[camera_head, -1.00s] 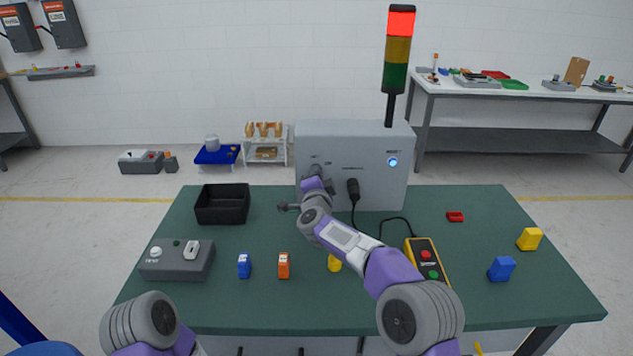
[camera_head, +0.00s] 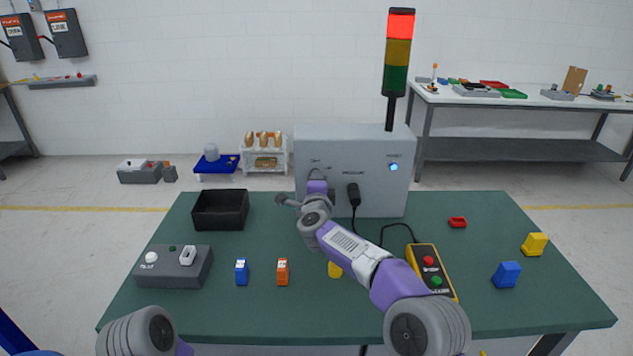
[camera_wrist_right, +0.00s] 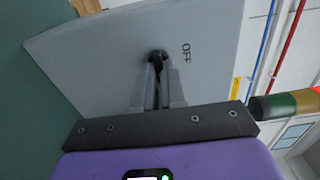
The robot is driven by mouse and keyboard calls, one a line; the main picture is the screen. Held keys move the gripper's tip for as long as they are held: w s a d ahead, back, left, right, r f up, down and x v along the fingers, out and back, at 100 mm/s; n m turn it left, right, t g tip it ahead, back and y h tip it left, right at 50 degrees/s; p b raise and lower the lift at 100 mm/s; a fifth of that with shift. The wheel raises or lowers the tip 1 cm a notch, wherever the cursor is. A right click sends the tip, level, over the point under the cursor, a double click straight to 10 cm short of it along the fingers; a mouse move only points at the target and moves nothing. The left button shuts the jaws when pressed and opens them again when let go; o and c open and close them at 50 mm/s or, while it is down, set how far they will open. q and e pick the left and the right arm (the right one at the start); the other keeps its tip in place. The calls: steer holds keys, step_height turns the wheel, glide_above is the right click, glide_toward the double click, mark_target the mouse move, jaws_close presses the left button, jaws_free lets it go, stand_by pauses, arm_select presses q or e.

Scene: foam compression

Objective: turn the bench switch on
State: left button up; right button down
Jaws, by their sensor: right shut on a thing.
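The grey cabinet (camera_head: 372,190) stands at the back of the green bench, its front panel facing me. In the right wrist view, a dark round switch knob (camera_wrist_right: 157,55) sits on the grey panel, with the word OFF printed to its right. My right gripper (camera_wrist_right: 158,72) is shut on this knob, one finger on each side. The fingers cover much of the knob, so its exact angle is hard to tell. In the head view my own wrist hides the knob. My left arm shows only at the bottom left; its gripper is out of frame.
A black plug (camera_head: 353,193) with a cable sits right of my wrist, and a yellow pendant (camera_head: 424,257) lies right of my forearm. A black bin (camera_head: 221,222) and a grey switch box (camera_head: 172,268) are at left. The signal tower (camera_head: 401,24) glows red.

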steer(key=c, duration=1.2)
jaws_free()
steer(key=shift+s, duration=0.15)
steer(key=s, duration=0.7)
steer(key=shift+s, duration=0.2)
